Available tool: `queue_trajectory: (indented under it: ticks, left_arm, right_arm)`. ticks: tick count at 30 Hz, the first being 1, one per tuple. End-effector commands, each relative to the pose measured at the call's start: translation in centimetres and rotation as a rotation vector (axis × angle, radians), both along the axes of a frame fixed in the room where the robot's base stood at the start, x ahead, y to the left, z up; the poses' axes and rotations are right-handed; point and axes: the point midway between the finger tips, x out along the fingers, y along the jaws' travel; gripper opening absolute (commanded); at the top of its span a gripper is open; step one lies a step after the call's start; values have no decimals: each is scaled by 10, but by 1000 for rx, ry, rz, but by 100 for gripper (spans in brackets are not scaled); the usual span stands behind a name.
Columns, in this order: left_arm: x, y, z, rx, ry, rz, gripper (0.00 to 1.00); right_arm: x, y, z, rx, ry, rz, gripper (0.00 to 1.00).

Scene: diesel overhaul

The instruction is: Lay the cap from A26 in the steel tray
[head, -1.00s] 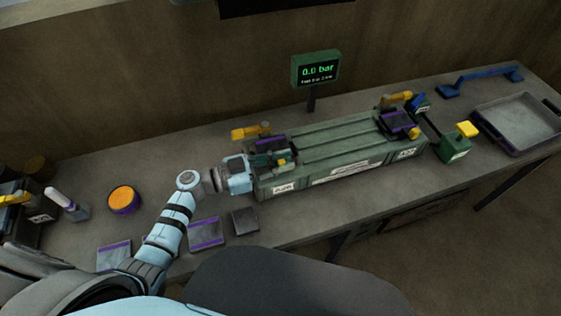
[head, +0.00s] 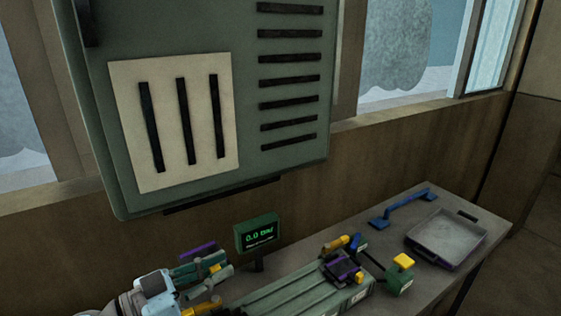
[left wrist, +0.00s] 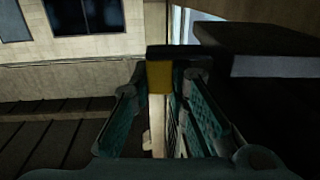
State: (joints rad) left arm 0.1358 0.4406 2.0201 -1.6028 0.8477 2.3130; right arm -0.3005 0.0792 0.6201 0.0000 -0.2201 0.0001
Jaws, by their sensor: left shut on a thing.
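My left gripper (head: 216,267) is raised beside the gauge, at the lower left of the head view. It is shut on a cap (head: 198,250) with a purple band. In the left wrist view my left gripper (left wrist: 165,82) has its fingers around the cap's yellow block (left wrist: 160,77); a dark plate (left wrist: 175,52) sits at its far end. The steel tray (head: 448,240) lies at the right end of the bench, well apart from the gripper, and looks empty. My right gripper is not in view.
The green fixture (head: 290,298) runs along the bench, with a purple-edged cap (head: 343,268) and orange clamp at its right end. The gauge (head: 257,234) stands behind it, reading 0.0 bar. A green cabinet (head: 210,100) hangs above.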

Motion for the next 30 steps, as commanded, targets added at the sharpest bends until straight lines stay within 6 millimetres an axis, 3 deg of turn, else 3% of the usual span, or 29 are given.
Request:
queue_trajectory:
  ticks: [5, 9, 15, 19, 30]
  left_arm:
    - [-31, 37, 9, 14, 8, 52, 0]
    - [-64, 50, -12, 6, 18, 37, 0]
    - [-94, 50, -49, -1, 13, -28, 0]
    - [-100, 51, -61, -1, 7, -37, 0]
    - [-100, 51, -60, 1, 4, -38, 0]
  right_arm:
    - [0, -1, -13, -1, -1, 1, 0]
    - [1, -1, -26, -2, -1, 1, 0]
    - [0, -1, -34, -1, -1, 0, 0]
    - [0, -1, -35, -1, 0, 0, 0]
    - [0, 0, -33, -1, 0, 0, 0]
